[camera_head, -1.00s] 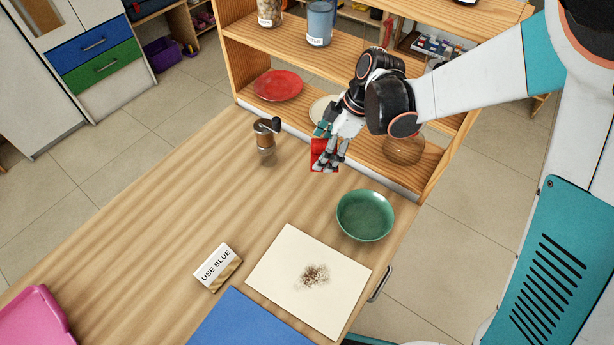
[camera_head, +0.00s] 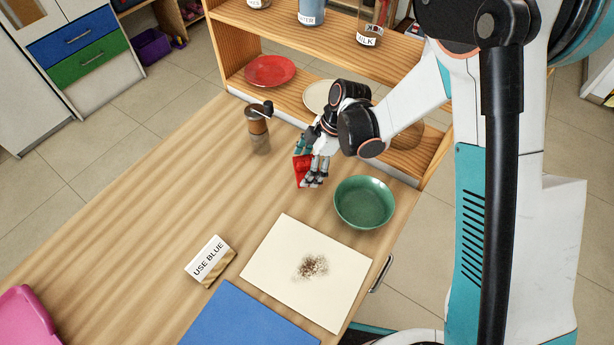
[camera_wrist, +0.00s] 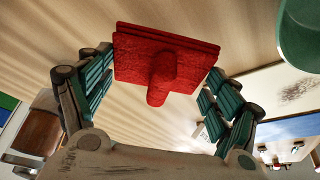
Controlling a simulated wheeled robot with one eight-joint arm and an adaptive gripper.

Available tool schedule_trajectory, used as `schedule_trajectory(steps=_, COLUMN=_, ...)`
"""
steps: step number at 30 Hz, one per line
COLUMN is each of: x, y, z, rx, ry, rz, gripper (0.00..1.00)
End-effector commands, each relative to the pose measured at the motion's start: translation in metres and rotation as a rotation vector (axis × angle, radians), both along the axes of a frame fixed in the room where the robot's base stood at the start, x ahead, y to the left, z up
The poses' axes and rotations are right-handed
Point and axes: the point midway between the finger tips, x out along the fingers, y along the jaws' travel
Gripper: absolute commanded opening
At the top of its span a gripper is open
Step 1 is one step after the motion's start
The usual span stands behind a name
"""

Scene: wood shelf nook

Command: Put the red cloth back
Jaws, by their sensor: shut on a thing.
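The red cloth (camera_head: 301,168) is a flat, folded-looking pad with a stubby knob on the side facing the wrist. It also shows in the wrist view (camera_wrist: 190,55), between the two teal-padded fingers. My gripper (camera_head: 310,180) is shut on it and points down over the table, between the pepper mill and the green bowl. I cannot tell whether the cloth touches the tabletop. My gripper's fingers (camera_wrist: 155,100) stand on either side of the knob in the wrist view.
A brown pepper mill (camera_head: 258,132) stands left of my gripper and a green bowl (camera_head: 364,203) to its right. A cream sheet with dark crumbs (camera_head: 268,258), a USE BLUE block (camera_head: 211,260) and a blue mat (camera_head: 245,322) lie nearer. A wooden shelf (camera_head: 300,42) stands behind.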

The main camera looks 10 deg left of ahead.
Motion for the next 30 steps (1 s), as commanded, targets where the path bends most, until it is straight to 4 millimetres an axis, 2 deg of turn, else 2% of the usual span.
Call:
schedule_trajectory(steps=5, x=0.000, y=0.000, z=-0.012, rx=0.000, ry=0.000, rz=0.000, gripper=0.60)
schedule_trajectory(steps=12, x=0.000, y=0.000, z=-0.044, rx=0.000, ry=0.000, rz=0.000, gripper=0.60)
schedule_trajectory(steps=24, x=0.000, y=0.000, z=-0.049, rx=0.000, ry=0.000, rz=0.000, gripper=0.60)
schedule_trajectory(steps=25, x=0.000, y=0.000, z=-0.048, rx=0.000, ry=0.000, rz=0.000, gripper=0.89)
schedule_trajectory(steps=26, x=0.000, y=0.000, z=-0.048, rx=0.000, ry=0.000, rz=0.000, gripper=0.96)
schedule_trajectory(steps=27, x=0.000, y=0.000, z=-0.047, rx=0.000, ry=0.000, rz=0.000, gripper=1.00)
schedule_trajectory(steps=30, x=0.000, y=0.000, z=-0.047, rx=0.000, ry=0.000, rz=0.000, gripper=1.00)
